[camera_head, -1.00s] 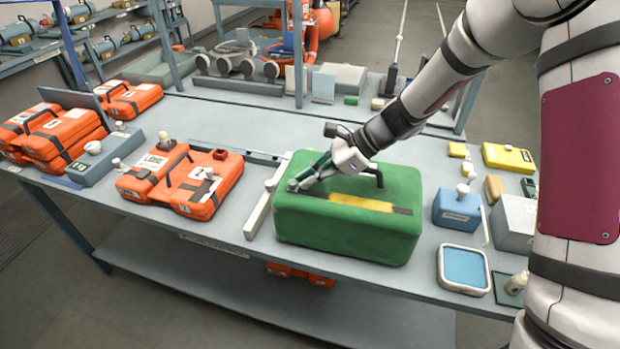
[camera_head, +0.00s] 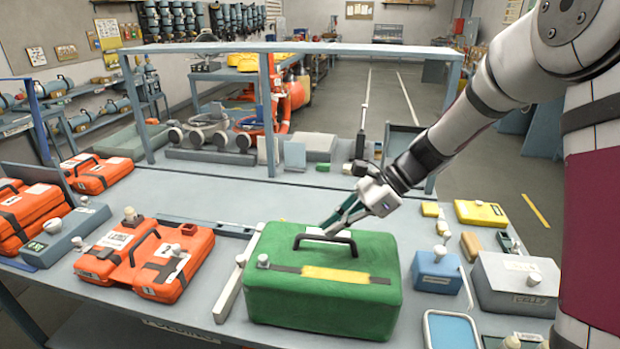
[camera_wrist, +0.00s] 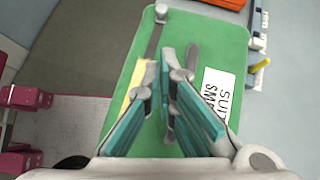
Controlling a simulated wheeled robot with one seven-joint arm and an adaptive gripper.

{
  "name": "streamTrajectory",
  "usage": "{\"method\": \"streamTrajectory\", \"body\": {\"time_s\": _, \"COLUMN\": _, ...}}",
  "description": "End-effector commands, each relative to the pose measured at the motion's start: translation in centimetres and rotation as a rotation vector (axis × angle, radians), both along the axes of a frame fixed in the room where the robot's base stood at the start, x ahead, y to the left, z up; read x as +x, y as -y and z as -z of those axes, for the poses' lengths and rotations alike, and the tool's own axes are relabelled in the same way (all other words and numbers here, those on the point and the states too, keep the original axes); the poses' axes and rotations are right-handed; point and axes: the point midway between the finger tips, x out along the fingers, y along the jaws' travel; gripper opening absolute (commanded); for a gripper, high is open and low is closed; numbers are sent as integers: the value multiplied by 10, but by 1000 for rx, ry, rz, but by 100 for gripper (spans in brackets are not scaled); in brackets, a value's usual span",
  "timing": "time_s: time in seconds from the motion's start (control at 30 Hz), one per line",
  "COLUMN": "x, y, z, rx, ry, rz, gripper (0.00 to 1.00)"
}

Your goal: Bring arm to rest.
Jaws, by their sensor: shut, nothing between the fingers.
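My gripper (camera_head: 336,218) is shut and empty. In the head view its teal fingers point down and left, above the back right part of the green case (camera_head: 322,308) with its black handle (camera_head: 325,240). The wrist view looks down past the teal fingers (camera_wrist: 180,64) onto the green lid (camera_wrist: 120,100), with a white label (camera_wrist: 216,92) on its right. The fingers appear apart from the case, though the exact height is hard to tell.
Orange cases (camera_head: 145,262) stand on the grey bench left of the green case. A blue box (camera_head: 437,272), a grey box (camera_head: 515,283) and a yellow case (camera_head: 482,213) are on the right. A blue-grey frame (camera_head: 268,115) rises at the back of the bench.

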Motion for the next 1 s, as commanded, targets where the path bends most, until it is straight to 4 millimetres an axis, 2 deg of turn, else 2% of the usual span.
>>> {"method": "streamTrajectory", "body": {"time_s": 0.17, "x": -22, "y": 4, "z": -23, "rx": -81, "ry": 112, "rz": -101, "gripper": 0}}
{"method": "streamTrajectory", "body": {"time_s": 0.4, "x": -80, "y": 21, "z": -68, "rx": -293, "ry": 382, "rz": -380, "gripper": 0}}
{"method": "streamTrajectory", "body": {"time_s": 0.6, "x": -129, "y": 42, "z": -97, "rx": -475, "ry": 592, "rz": -619, "gripper": 0}}
{"method": "streamTrajectory", "body": {"time_s": 0.8, "x": -175, "y": 66, "z": -119, "rx": -659, "ry": 781, "rz": -858, "gripper": 0}}
{"method": "streamTrajectory", "body": {"time_s": 1.0, "x": -216, "y": 91, "z": -132, "rx": -840, "ry": 936, "rz": -1086, "gripper": 0}}
